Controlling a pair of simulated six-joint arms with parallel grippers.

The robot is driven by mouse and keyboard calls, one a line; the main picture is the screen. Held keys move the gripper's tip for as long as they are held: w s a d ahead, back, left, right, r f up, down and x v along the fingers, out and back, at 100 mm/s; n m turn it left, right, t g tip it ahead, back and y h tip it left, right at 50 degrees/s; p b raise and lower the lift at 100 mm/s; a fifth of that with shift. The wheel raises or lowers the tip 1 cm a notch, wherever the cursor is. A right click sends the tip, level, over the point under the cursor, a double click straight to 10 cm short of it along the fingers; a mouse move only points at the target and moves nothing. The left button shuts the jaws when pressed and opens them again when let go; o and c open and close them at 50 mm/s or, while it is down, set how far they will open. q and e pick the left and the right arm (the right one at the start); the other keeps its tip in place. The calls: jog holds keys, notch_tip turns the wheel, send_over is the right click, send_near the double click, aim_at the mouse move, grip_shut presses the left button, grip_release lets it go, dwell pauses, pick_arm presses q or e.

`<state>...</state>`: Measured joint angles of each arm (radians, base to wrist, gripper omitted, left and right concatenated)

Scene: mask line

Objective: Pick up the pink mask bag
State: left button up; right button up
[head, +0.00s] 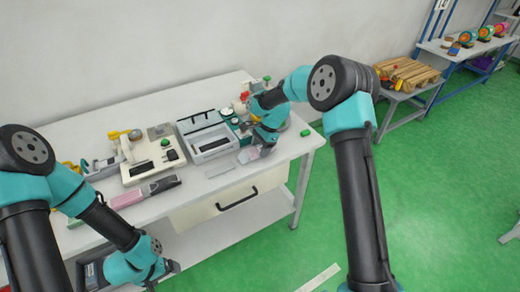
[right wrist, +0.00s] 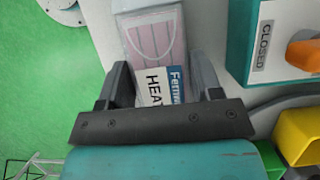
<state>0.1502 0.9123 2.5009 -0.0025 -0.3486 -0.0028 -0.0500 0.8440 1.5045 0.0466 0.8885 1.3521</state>
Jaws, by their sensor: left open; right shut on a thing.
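The pink mask bag (right wrist: 158,38) is a clear bag with a pink pleated mask and a white and blue label. In the right wrist view it lies between the fingers of my right gripper (right wrist: 160,80). In the head view the bag (head: 246,156) is a small pale shape near the table's front right edge. My right gripper (head: 262,152) is beside it there, shut on it; the fingers' contact is partly hidden. My left gripper (head: 172,267) is open and empty, low in front of the table's front edge.
A grey open-topped box (head: 213,152) stands left of the right gripper, with a flat pale plate (head: 219,169) before it. A beige machine (head: 151,160) and a pink and dark strip (head: 146,191) are further left. A teal box marked CLOSED (right wrist: 265,42) is close to the right gripper.

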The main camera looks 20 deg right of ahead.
aim_at(256, 151)
jog(key=shift+r, duration=0.4)
notch_tip(256, 151, up, 3)
jog(key=shift+f, duration=0.1)
jog(key=s+a, duration=0.2)
jog(key=s, duration=0.5)
jog(key=s+a+r, duration=0.1)
jog(key=s+a, duration=0.1)
jog(key=s, duration=0.6)
jog(key=shift+s+a+r, duration=0.15)
jog(key=shift+s+a, duration=0.05)
jog(key=shift+a, duration=0.05)
jog(key=shift+w, duration=0.1)
